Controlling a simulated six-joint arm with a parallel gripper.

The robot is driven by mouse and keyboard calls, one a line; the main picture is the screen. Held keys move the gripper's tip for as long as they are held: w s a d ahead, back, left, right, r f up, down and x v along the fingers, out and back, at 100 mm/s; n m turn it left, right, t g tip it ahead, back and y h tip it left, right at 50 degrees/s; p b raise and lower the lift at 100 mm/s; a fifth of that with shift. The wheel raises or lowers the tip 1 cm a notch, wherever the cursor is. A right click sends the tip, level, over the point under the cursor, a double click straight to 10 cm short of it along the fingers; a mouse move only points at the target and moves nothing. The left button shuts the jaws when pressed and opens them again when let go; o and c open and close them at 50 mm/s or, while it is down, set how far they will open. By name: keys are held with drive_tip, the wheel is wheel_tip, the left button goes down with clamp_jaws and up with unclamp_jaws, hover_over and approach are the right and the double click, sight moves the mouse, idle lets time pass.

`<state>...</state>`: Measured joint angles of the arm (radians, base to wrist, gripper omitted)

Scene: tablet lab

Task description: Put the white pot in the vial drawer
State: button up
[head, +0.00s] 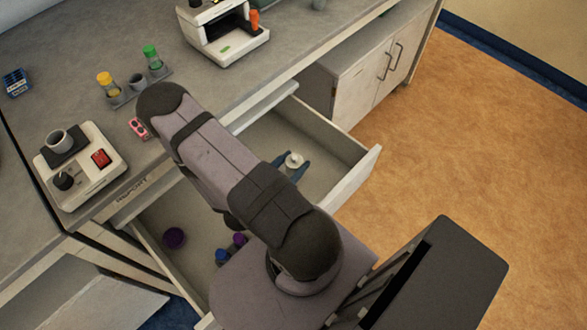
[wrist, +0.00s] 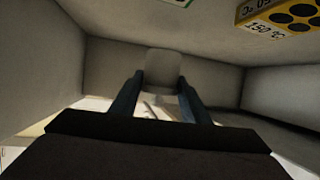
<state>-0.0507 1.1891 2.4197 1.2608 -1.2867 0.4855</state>
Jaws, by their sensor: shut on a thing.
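The white pot (head: 293,160) is small and pale, and sits between the blue fingers of my gripper (head: 290,168) in the head view. In the wrist view the pot (wrist: 163,68) is a plain pale shape between the two fingertips (wrist: 161,88). My gripper is shut on it. In the head view pot and gripper lie within the outline of the pulled-out drawer (head: 358,178), toward its right end. I cannot tell whether the pot touches the floor of the drawer. My arm hides the drawer's middle.
A purple item (head: 174,238), a blue-capped vial (head: 221,256) and a purple-capped vial (head: 239,240) are at the drawer's left end. The counter holds a hotplate device (head: 110,175), a rack of vials (head: 140,85) and a white machine (head: 225,40). A yellow labelled box (wrist: 283,15) shows in the wrist view.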

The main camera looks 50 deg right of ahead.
sight(289, 173)
drive_tip(key=shift+f, duration=1.85)
drive_tip(key=shift+f, duration=0.15)
drive_tip(key=o, duration=1)
drive_tip(key=shift+r, duration=0.2)
